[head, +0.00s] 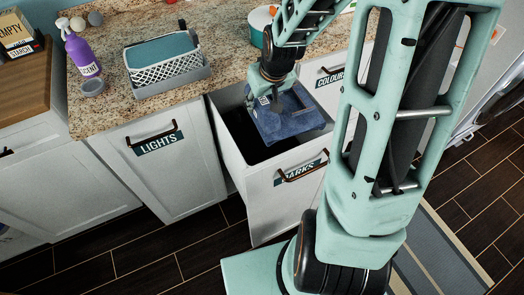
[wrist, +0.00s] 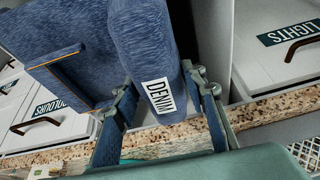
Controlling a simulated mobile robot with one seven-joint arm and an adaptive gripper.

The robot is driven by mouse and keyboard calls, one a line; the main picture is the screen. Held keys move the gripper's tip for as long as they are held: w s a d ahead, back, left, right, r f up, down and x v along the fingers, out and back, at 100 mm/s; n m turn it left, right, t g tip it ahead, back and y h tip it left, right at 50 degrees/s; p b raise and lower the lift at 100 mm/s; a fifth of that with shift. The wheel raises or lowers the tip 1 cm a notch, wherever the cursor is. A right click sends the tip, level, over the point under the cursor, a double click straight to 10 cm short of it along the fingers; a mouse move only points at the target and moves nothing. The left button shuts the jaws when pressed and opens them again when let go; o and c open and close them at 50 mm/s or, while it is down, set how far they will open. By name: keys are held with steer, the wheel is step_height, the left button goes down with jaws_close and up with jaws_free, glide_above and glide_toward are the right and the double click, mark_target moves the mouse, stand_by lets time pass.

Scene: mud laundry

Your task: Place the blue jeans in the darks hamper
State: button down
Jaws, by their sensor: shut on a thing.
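The blue jeans (head: 287,118) are a folded denim bundle held over the open darks hamper (head: 285,182), a white pull-out drawer labelled DARKS. My gripper (head: 270,101) is shut on the bundle from above. In the wrist view the jeans (wrist: 152,50) carry a white DENIM tag, and the fingers (wrist: 160,110) grip either side of the tagged part. The bundle's lower part appears at about the height of the drawer's rim; I cannot tell if it touches anything inside. The dark drawer interior is partly hidden by the jeans.
The closed LIGHTS front (head: 158,170) is left of the open drawer, and the COLOURS front (head: 325,75) is right, partly behind my arm.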

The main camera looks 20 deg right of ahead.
mark_target(252, 114)
steer(key=shift+n, duration=0.4)
steer(key=a+f+b, duration=0.1)
steer(key=f+b, duration=0.1)
steer(key=w+f+b, duration=0.1)
steer(key=f, duration=0.1)
steer(key=a+f+b, duration=0.1)
steer(key=f+b, duration=0.1)
steer(key=shift+w+a+f+b, duration=0.15)
steer(key=shift+w+a+b, duration=0.2)
step_height(252, 114, down, 14)
steer(key=b, duration=0.4)
steer(key=w+a, duration=0.1)
steer(key=w, duration=0.7)
steer(key=shift+a+f, duration=0.25)
steer(key=shift+f, duration=0.05)
steer(key=shift+b, duration=0.3)
steer(key=shift+f+b, duration=0.55)
steer(key=shift+f, duration=0.1)
steer(key=c, duration=1.2)
jaws_free()
steer(key=shift+s, duration=0.1)
